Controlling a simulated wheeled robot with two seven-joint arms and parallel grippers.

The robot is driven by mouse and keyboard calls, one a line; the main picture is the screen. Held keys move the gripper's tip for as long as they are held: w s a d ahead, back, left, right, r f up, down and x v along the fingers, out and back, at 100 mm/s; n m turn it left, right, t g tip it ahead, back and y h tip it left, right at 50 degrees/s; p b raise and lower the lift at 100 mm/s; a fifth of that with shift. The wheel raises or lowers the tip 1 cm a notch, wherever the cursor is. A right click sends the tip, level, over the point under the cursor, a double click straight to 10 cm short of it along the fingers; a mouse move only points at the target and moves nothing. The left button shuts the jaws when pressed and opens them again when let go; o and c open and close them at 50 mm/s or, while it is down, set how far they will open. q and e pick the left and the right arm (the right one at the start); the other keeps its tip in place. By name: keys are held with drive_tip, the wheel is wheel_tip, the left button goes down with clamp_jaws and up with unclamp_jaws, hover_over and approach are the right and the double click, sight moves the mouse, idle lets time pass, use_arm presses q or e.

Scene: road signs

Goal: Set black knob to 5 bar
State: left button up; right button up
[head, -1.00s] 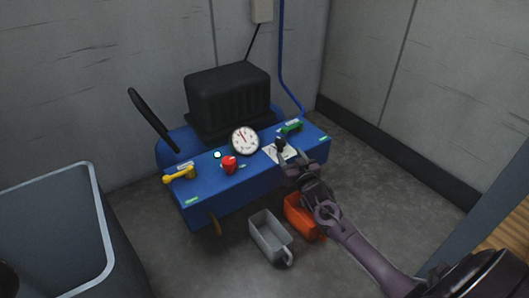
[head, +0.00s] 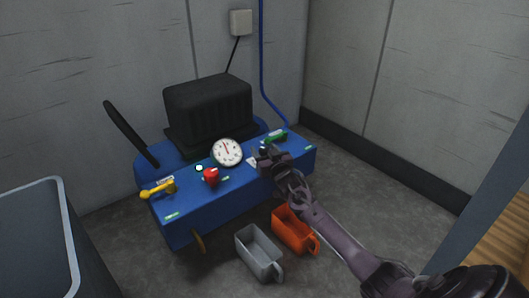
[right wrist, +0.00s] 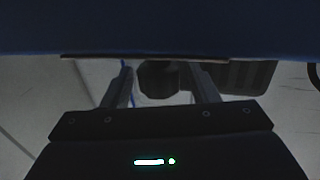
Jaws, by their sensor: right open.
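The black knob shows in the right wrist view as a dark rounded shape (right wrist: 158,78) between the two fingers. In the head view it is mostly hidden behind my right gripper (head: 265,155), at the right part of the blue compressor's front panel (head: 235,190). My right gripper is open, its fingers on either side of the knob; I cannot tell whether they touch it. A white round gauge (head: 227,152) stands left of the knob; its needle points up and slightly left, its numbers too small to read. My left gripper is not in view.
On the panel are a red knob (head: 211,176), a yellow lever (head: 158,189) and a green handle (head: 276,137). A grey bin (head: 259,252) and an orange bin (head: 293,230) stand on the floor in front. A large grey container (head: 35,235) is at left.

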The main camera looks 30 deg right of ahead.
drive_tip(key=c, duration=0.9)
drive_tip(key=shift+a+r+m+h+p, duration=0.1)
drive_tip(key=shift+m+h+p, duration=0.4)
drive_tip(key=shift+h+p, duration=0.25)
drive_tip(key=shift+c, duration=0.2)
drive_tip(key=shift+m+g+h+p, duration=0.3)
drive_tip(key=shift+m+g+h, duration=0.25)
drive_tip(key=shift+h, duration=0.4)
drive_tip(key=shift+m+g+h, duration=0.35)
drive_tip(key=shift+m+h, duration=0.4)
drive_tip(key=shift+h, duration=0.05)
drive_tip(key=shift+m+g+h, duration=0.9)
drive_tip(key=shift+m+h, duration=0.1)
drive_tip(key=shift+h, duration=0.5)
drive_tip(key=o, duration=0.9)
drive_tip(key=shift+o, duration=0.2)
